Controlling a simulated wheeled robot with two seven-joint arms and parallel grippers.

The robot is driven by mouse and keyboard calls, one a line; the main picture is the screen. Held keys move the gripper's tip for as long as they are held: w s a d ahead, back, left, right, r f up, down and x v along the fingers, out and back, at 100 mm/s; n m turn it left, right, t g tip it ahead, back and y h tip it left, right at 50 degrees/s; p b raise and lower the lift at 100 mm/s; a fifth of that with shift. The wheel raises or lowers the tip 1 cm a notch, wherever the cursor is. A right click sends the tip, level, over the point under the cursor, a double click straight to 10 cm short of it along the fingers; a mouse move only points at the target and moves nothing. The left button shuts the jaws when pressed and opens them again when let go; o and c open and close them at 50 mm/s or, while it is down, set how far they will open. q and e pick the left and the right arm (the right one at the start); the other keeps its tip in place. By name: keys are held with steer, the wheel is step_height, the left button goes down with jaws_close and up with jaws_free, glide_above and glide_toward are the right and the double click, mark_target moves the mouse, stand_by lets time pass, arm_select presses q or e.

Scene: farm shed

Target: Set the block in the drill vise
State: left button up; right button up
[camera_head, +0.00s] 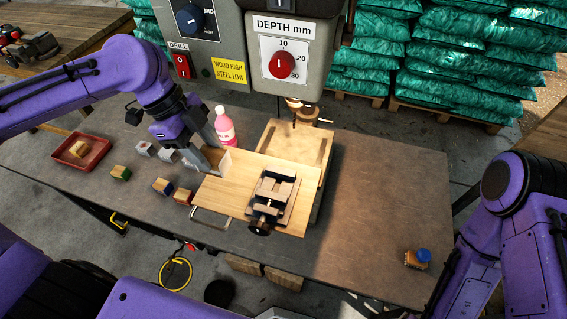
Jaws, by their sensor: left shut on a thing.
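The drill vise (273,194), a dark metal vise with an open gap between its jaws, sits on a pale wooden board (234,183) under the drill head. No block shows in the vise. My left gripper (214,160) is shut on a pale wooden block (226,161), mostly hidden by the fingers, at the board's far left corner, left of the vise. Loose wooden blocks with green (121,173), blue (162,186) and red (183,196) markings lie on the bench to the left. My right gripper is out of view; only its arm shows at right.
The drill head (285,50) with its depth dial hangs above the back of the board. A pink bottle (225,128) stands behind my left gripper. A red tray (82,151) holds a block. The bench's right half is mostly clear.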

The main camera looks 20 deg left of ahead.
mark_target(217, 160)
arm_select(q)
steer(key=shift+w+d, duration=0.1)
steer(key=shift+d, duration=0.2)
steer(key=shift+d+f, duration=0.2)
steer(key=shift+d, duration=0.15)
steer(key=shift+s+d+f+b, duration=0.6)
steer(key=shift+d+b, duration=0.25)
steer(key=shift+b, duration=0.4)
steer(key=w+d+f+b, duration=0.2)
steer(key=f, duration=0.1)
steer(key=w+d+f+b, duration=0.2)
steer(key=d+f+b, duration=0.1)
steer(key=f, duration=0.1)
steer(key=w+d+f+b, duration=0.3)
steer(key=f, duration=0.1)
steer(key=shift+d, duration=0.2)
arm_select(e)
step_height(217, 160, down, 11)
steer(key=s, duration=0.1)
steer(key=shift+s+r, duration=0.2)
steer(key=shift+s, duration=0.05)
arm_select(q)
steer(key=shift+s, duration=0.1)
